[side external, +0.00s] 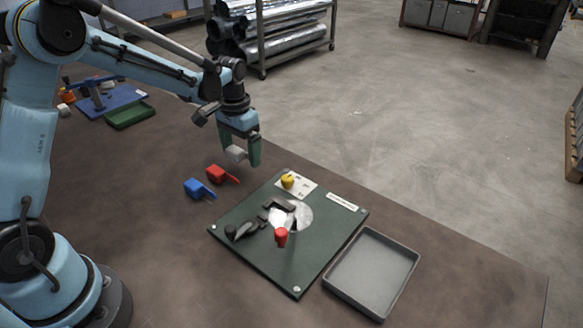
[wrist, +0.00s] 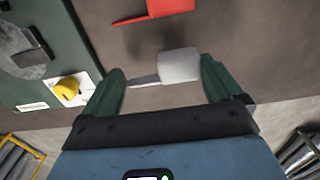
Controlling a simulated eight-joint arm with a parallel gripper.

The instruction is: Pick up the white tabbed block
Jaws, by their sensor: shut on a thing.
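The white tabbed block (side external: 236,153) is between the green fingers of my gripper (side external: 240,157) in the side view, behind the board and beyond the red and blue pieces. In the wrist view, the block (wrist: 180,66) shows its pale body near the right finger, and its thin tab points left toward the left finger. My gripper (wrist: 162,78) is shut on the block, spanning body and tab. The fingers point down. The gap between block and table is hard to judge.
A red tabbed block (side external: 221,174) and a blue one (side external: 199,189) lie nearby. A green board (side external: 262,262) carries a toggle clamp with a red handle (side external: 281,237) and a yellow knob (side external: 288,181). An empty grey tray (side external: 372,270) lies right of it. A green tray (side external: 130,116) stands at left.

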